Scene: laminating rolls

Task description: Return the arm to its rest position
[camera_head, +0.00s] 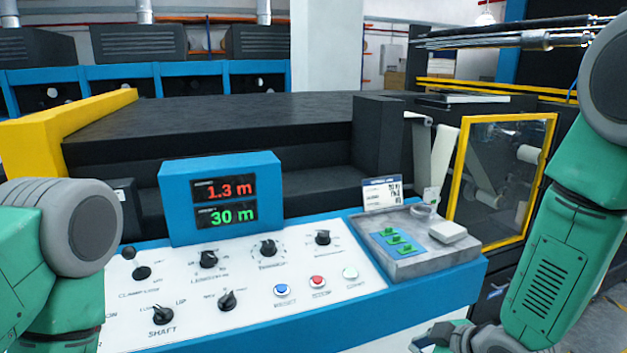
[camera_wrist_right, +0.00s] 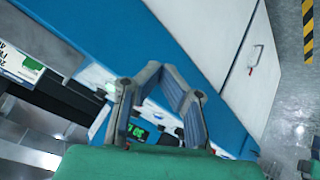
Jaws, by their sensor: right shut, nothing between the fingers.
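My right arm (camera_head: 552,265) comes down along the right side of the head view, its lower end bent in at the bottom edge. My right gripper (camera_wrist_right: 162,72) shows in the wrist view with its fingers shut and nothing between them. It is near the front of the blue-and-white control console (camera_head: 345,285), with free air around it as far as I can tell. Part of my left arm (camera_head: 60,240) shows at the left of the head view; its gripper is out of view.
The console carries knobs, buttons and a blue display box (camera_head: 222,172) reading 1.3 m and 30 m. A grey tray (camera_head: 405,268) with green pieces sits on its right end. A yellow-framed window (camera_head: 462,180) stands behind. Floor (camera_wrist_right: 290,120) is open beside the console.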

